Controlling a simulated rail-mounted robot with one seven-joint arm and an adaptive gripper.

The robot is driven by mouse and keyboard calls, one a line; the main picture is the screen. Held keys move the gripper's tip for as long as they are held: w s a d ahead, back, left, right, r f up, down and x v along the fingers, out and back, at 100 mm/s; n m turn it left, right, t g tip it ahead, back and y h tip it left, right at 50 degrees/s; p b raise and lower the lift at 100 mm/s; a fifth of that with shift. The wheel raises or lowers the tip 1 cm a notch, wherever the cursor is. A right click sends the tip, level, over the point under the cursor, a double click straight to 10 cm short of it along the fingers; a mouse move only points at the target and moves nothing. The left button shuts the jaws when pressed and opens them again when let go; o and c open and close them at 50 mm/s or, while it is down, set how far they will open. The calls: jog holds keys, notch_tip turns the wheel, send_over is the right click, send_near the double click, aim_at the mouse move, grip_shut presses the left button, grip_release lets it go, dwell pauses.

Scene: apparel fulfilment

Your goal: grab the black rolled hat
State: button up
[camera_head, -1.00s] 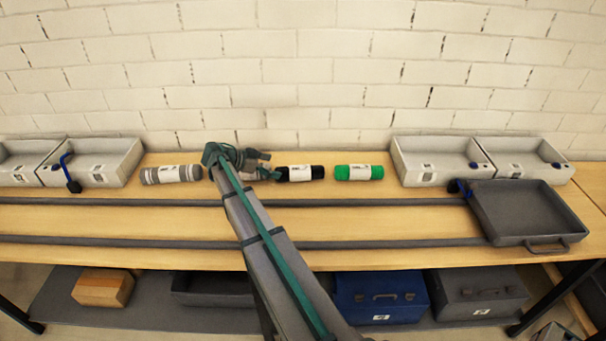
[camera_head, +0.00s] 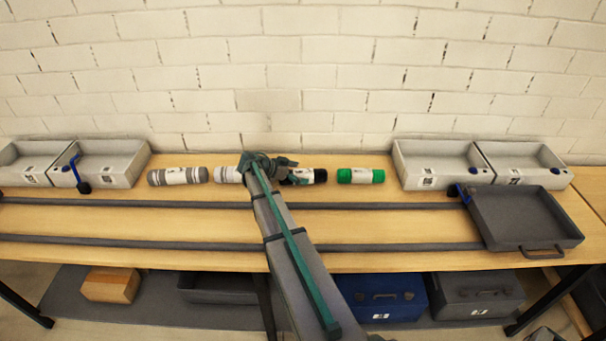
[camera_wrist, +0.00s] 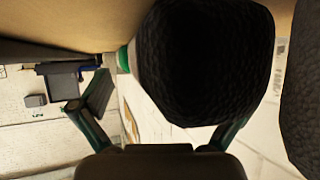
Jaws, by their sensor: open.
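The black rolled hat (camera_head: 320,175) lies on the wooden table with a white label band, between a striped roll and a green roll. My gripper (camera_head: 288,172) is at its left end and covers part of it. In the wrist view the hat's dark, hollow end (camera_wrist: 205,60) looms close in front of my gripper (camera_wrist: 165,105). The left finger stands clear of the hat. The right finger is partly hidden behind it. The fingers are apart, and I cannot tell whether either touches the hat.
A grey striped roll (camera_head: 177,176) lies to the left, and a white-and-grey striped roll (camera_head: 229,175) is partly behind my gripper. The green roll (camera_head: 360,176) lies close on the right. Pale bins (camera_head: 435,180) stand beyond it, and a dark tray (camera_head: 520,243) is at the front right.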

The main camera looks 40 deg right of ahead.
jog(key=c, duration=1.4)
